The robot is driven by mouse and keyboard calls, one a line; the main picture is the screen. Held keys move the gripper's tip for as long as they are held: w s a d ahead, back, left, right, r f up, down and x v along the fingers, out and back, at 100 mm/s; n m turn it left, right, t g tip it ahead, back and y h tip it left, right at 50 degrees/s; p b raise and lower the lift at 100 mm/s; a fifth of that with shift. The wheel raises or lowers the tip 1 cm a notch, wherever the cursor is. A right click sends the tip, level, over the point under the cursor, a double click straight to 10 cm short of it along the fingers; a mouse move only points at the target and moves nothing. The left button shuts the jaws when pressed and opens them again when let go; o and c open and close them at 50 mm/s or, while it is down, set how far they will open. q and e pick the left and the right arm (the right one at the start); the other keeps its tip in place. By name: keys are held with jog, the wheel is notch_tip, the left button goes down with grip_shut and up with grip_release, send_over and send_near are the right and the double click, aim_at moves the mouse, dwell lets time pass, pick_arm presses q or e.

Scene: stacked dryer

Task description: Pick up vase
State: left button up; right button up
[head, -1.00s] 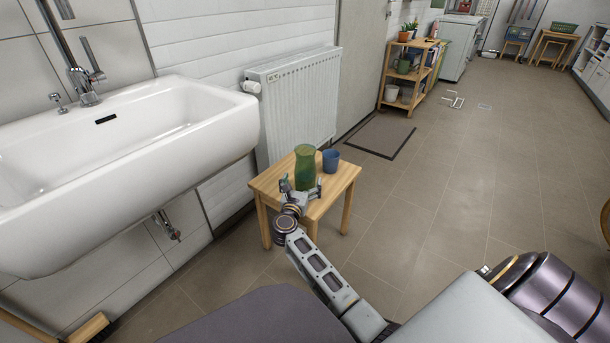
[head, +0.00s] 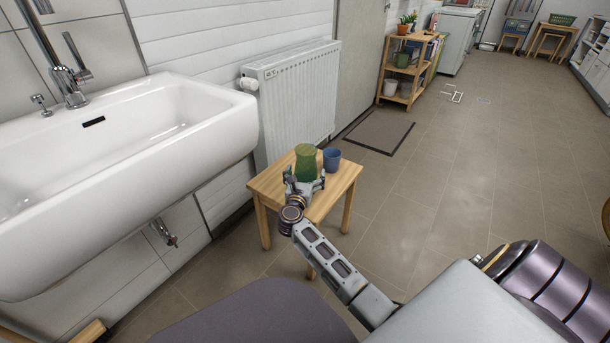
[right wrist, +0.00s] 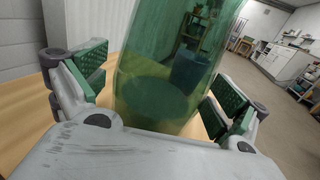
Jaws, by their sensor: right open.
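A green see-through vase (head: 306,160) stands upright on a small wooden stool (head: 265,187). My right gripper (head: 305,183) is open at the near side of the vase. In the right wrist view the vase (right wrist: 165,75) rises between the green-padded fingers of the gripper (right wrist: 158,90), with a gap showing on the left side. The vase's lower part is hidden by the gripper in the head view. My left gripper does not show.
A blue cup (head: 332,159) stands on the stool just right of the vase. A white radiator (head: 290,100) is behind the stool. A white sink (head: 120,170) is at the left. The tiled floor (head: 450,190) to the right is open.

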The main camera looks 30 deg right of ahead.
aim_at(308, 152)
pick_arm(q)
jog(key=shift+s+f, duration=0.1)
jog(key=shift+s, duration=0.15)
pick_arm(e)
jog(key=c, duration=1.6)
jog(key=shift+r, duration=0.1)
jog(key=shift+r+p, duration=0.75)
jog(key=shift+r, duration=0.5)
notch_tip(308, 152, up, 5)
jog(key=shift+f+p, duration=0.15)
jog(key=shift+p, duration=1.05)
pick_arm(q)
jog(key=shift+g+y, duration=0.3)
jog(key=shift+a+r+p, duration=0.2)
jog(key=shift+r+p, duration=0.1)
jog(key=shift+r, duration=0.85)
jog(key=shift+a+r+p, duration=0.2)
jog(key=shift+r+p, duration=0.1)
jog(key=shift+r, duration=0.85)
pick_arm(e)
jog(key=shift+r, duration=1.35)
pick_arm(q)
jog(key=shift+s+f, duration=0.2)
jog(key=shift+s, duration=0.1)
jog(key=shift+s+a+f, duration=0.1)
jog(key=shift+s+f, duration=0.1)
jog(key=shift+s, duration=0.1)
